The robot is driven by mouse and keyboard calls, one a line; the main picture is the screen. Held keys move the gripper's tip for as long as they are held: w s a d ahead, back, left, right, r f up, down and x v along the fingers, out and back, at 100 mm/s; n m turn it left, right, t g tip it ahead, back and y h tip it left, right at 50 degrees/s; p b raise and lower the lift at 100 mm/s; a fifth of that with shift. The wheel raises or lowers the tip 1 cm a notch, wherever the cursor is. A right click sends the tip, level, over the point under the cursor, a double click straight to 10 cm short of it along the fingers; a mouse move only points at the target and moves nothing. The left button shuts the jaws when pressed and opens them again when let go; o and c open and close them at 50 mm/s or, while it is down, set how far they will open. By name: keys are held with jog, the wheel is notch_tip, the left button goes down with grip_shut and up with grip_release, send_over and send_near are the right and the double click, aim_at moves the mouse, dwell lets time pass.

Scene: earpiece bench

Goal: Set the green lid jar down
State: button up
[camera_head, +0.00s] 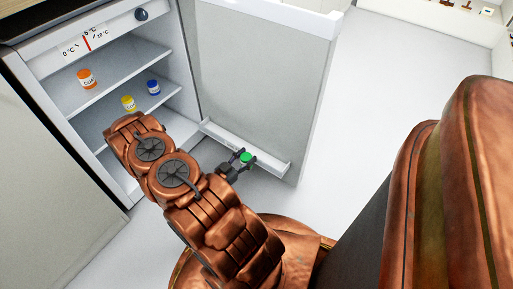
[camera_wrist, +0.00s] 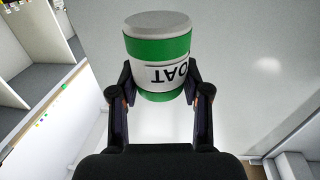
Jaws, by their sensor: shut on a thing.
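The green lid jar (camera_head: 247,158) shows in the head view as a small green-topped shape at the open fridge door's low shelf (camera_head: 275,164). In the wrist view the jar (camera_wrist: 158,52) is large, with green bands, a grey-white end and a white label whose letters appear upside down. My gripper (camera_head: 240,160) is shut on the jar, with one finger on each side of it in the wrist view (camera_wrist: 158,88). The fingers hide part of the jar. I cannot tell whether the jar touches the door shelf or is held above it.
The fridge stands open at left. An orange-lid jar (camera_head: 86,79) is on its upper shelf; a yellow jar (camera_head: 128,103) and a blue jar (camera_head: 153,87) are on the shelf below. The door (camera_head: 265,75) stands to the right of the interior. White floor (camera_head: 350,110) is clear beyond it.

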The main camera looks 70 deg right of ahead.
aim_at(262, 141)
jog(key=shift+s+d+f+b, duration=0.15)
jog(key=shift+d+b, duration=0.45)
jog(key=shift+d, duration=1.1)
jog(key=shift+s+d+f+b, duration=0.15)
jog(key=shift+d+b, duration=0.45)
jog(key=shift+d, duration=1.05)
jog(key=shift+d+f+b, duration=0.2)
jog(key=shift+d+b, duration=0.4)
jog(key=shift+d, duration=1.1)
notch_tip(262, 141, down, 4)
jog(key=shift+r+b, duration=0.15)
jog(key=shift+b, duration=1.1)
jog(key=shift+r, duration=0.1)
jog(key=o, duration=1.2)
jog(key=shift+o, duration=0.2)
